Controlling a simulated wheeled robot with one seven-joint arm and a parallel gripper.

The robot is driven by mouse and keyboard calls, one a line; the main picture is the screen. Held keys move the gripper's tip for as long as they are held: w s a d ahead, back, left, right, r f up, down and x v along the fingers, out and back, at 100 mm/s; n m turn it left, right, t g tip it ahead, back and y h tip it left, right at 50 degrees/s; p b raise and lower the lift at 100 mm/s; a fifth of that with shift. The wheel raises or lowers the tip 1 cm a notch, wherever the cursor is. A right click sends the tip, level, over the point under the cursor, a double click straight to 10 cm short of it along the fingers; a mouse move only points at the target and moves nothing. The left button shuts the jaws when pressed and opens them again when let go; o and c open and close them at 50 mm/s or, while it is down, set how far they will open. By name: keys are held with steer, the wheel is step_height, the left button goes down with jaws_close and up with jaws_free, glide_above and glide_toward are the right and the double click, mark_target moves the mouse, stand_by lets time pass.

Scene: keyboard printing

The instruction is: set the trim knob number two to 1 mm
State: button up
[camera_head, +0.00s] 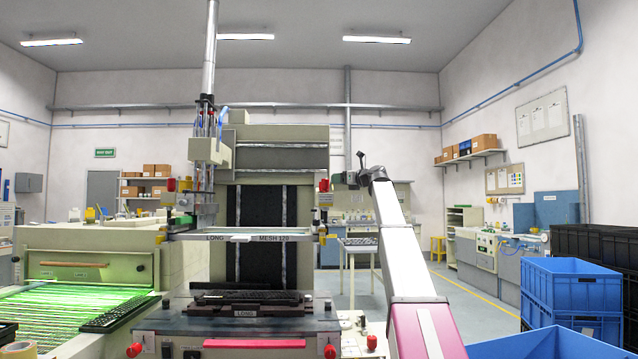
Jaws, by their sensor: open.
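The printing machine (280,135) stands ahead with its screen frame (246,237), marked "LONG" and "MESH 120", held level. Red knobs show on it: one at the upper left (171,184), one at the upper right (324,185), and others low on the front at the left (135,350) and right (329,351). I cannot read any knob number or millimetre scale, so I cannot tell which is trim knob two. My gripper (340,179) is small and dark at the end of my raised arm, near the upper right knob. It is open; contact cannot be told.
A keyboard (248,298) lies on the machine bed below the screen. Blue crates (572,290) and black crates (597,245) stack at right.

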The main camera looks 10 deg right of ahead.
mark_target(325, 184)
steer(key=x, duration=1)
steer(key=shift+w+a, duration=0.1)
steer(key=shift+w, duration=0.05)
steer(key=c, duration=0.9)
